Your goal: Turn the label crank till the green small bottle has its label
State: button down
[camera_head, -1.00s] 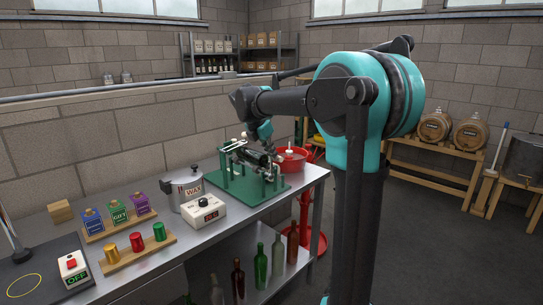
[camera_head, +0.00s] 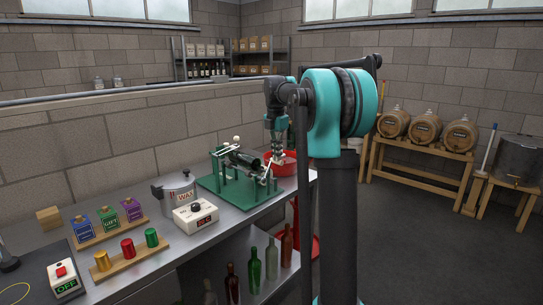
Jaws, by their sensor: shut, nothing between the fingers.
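The green labelling stand (camera_head: 208,183) stands on the steel bench, with posts and rollers on its base. A dark bottle (camera_head: 243,159) lies on its side across the rollers; it looks green-black, and I see no label on the side facing me. Bright metal crank parts (camera_head: 266,176) show at the right end of the stand, and a pale knob (camera_head: 237,139) sticks up behind it. My gripper (camera_head: 278,160) points down just above and behind the right end of the stand. It is shut and empty; whether it touches the crank is too small to tell.
A red basin (camera_head: 289,166) stands close behind my gripper. A wax pot (camera_head: 172,190), a white control box (camera_head: 196,215), colored boxes (camera_head: 109,219) and capsules (camera_head: 127,248) fill the bench to the left. Several bottles (camera_head: 271,260) stand on the lower shelf.

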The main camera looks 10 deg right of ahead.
jog(key=w+d+f, duration=0.4)
jog(key=d+f, duration=0.2)
jog(key=f, duration=0.2)
jog(key=shift+w, duration=0.15)
jog(key=shift+r, duration=0.1)
dwell(1.4)
